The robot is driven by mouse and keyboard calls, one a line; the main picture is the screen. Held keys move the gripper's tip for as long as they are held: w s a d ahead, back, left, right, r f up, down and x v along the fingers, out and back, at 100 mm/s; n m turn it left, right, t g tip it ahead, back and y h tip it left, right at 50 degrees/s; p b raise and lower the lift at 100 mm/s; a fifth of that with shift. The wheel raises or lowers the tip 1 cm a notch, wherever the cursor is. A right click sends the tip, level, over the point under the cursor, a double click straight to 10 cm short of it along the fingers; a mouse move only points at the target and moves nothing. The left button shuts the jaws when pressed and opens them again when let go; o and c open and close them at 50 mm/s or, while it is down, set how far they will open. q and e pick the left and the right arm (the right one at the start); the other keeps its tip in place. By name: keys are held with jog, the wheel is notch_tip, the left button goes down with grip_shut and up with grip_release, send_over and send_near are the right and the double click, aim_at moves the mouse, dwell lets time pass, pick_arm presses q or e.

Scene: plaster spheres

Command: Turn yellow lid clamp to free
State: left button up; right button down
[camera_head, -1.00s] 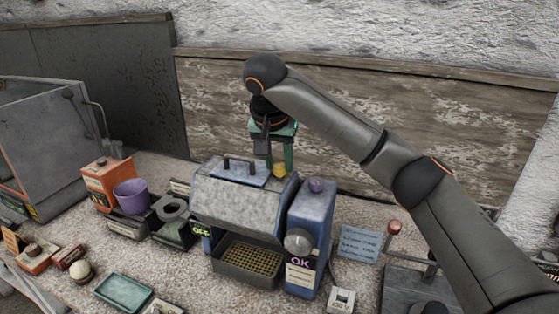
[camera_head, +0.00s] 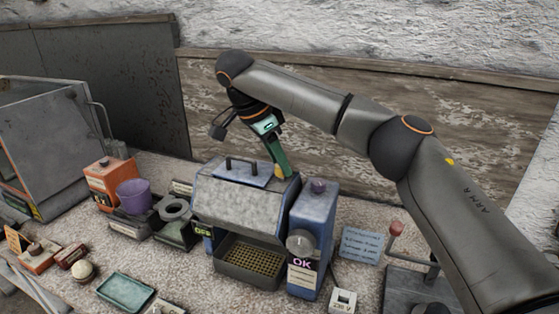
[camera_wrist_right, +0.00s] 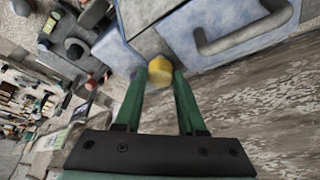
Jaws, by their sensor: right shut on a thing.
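The yellow lid clamp (camera_wrist_right: 160,72) sits at the back right corner of the blue and grey machine's lid (camera_head: 240,173). In the head view only a small yellow part of it (camera_head: 279,172) shows beside the fingers. My right gripper (camera_head: 281,166) comes down on it from above, its green fingers tilted. In the right wrist view the gripper's fingers (camera_wrist_right: 160,80) are shut on the clamp, one on each side. The lid lies down, with its dark handle on top. My left gripper is not in view.
A blue unit with a knob and OK label (camera_head: 310,240) stands right of the machine. A purple cup (camera_head: 134,196), an orange box (camera_head: 107,183) and a green tray (camera_head: 125,292) are at left. A red-knobbed lever (camera_head: 396,230) stands at right.

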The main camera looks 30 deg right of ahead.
jog(key=shift+m, duration=0.5)
jog(key=c, duration=0.5)
grip_release()
jog(key=shift+r, duration=0.1)
